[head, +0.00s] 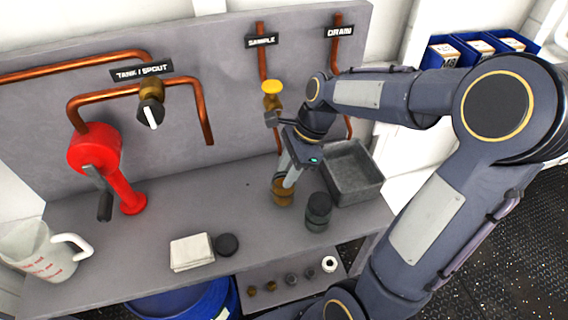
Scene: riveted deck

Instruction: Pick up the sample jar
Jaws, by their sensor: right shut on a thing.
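A small amber-brown jar (281,195), which I take to be the sample jar, is on or just above the grey counter (215,205), below the SAMPLE pipe. I cannot tell whether its base touches the counter. My right gripper (286,182) points down from above and is shut on the jar. Its fingers hide part of the jar's upper side. My left gripper is not in view.
A dark lidded container (318,209) stands close to the right of the jar, with a grey basin (352,172) behind it. A white cloth (191,251), black disc (226,244), measuring jug (42,250) and red hand pump (110,165) are to the left. The SAMPLE tap (271,90) is above.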

